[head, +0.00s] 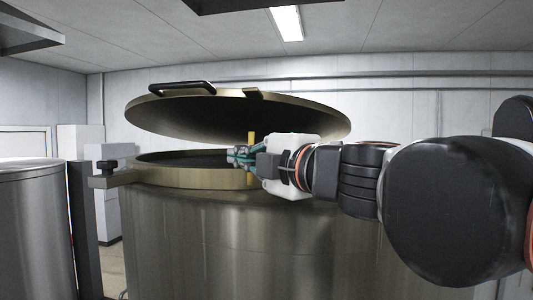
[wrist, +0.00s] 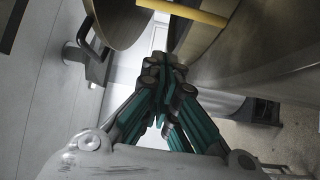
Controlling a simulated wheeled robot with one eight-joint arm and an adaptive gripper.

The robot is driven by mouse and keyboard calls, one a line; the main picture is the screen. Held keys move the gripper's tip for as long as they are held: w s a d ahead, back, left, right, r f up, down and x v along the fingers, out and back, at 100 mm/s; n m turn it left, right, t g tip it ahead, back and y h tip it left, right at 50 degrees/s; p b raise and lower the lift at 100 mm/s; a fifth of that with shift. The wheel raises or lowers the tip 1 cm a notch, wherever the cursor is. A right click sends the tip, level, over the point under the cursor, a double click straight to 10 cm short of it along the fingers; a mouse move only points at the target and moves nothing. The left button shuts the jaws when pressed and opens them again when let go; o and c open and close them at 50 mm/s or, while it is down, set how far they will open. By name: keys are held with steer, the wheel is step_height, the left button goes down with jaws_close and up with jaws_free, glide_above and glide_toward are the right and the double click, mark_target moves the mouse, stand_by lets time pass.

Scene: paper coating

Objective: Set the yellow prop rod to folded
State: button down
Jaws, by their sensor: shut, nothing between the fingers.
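The yellow prop rod (head: 251,139) stands upright between the rim of the large metal vat (head: 190,230) and its tilted lid (head: 225,112), which is raised. In the wrist view the rod (wrist: 185,11) crosses the top of the picture, between the lid (wrist: 120,20) and the vat (wrist: 270,50). My gripper (head: 236,156) is at the vat's rim, close beside the rod. In the wrist view my gripper (wrist: 165,75) has its teal fingers together, with nothing between them, and the rod lies beyond the fingertips. I cannot tell whether they touch the rod.
The lid has a black handle (head: 183,86). Another metal vessel (head: 35,230) stands at the far left. White cabinets (head: 103,190) stand behind. The space above the lid is free.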

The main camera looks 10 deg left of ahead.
steer(key=x, duration=0.3)
steer(key=p+x, duration=0.1)
steer(key=x, duration=0.1)
steer(key=p+x, duration=0.1)
steer(key=x, duration=0.2)
steer(key=shift+w+a+r, duration=0.15)
steer(key=shift+a+r, duration=0.1)
steer(key=shift+r, duration=0.05)
steer(key=shift+w+d+p, duration=0.1)
steer(key=shift+w+p, duration=0.2)
steer(key=shift+p, duration=0.1)
steer(key=d+p, duration=0.1)
steer(key=d, duration=0.2)
steer(key=shift+d+f, duration=0.1)
steer(key=shift+d, duration=0.25)
steer(key=shift+w+a+f, duration=0.15)
steer(key=shift+w+a, duration=0.05)
steer(key=shift+a, duration=0.05)
steer(key=shift+s+d, duration=0.1)
steer(key=shift+d, duration=0.1)
steer(key=shift+b, duration=0.3)
